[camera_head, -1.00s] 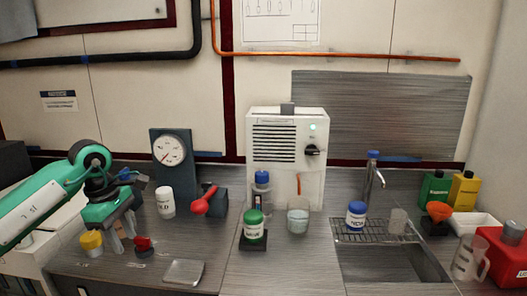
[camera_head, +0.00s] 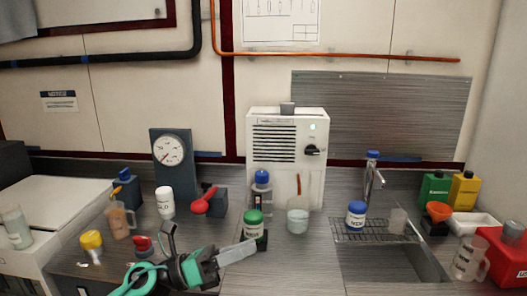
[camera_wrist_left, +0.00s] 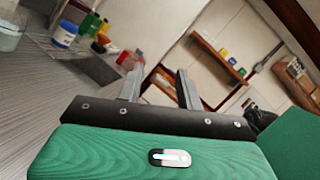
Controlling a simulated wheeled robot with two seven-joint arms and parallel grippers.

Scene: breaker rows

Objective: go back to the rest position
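My left gripper (camera_head: 245,250) is low over the front of the bench in the head view, its fingers pointing right, just in front of the green-lidded jar (camera_head: 252,225). In the left wrist view, the two grey fingers stand apart with nothing between them, so the gripper (camera_wrist_left: 158,78) is open and empty. Whether the fingers touch the jar cannot be told. My left arm comes in from the bottom edge and hides the bench surface there. My right gripper is in neither view.
A brown-filled beaker (camera_head: 118,221), a yellow-lidded jar (camera_head: 91,241) and a red-topped item (camera_head: 142,245) stand left of the gripper. A white machine (camera_head: 287,150) stands behind. A sink (camera_head: 392,265) and red box (camera_head: 503,258) are at the right.

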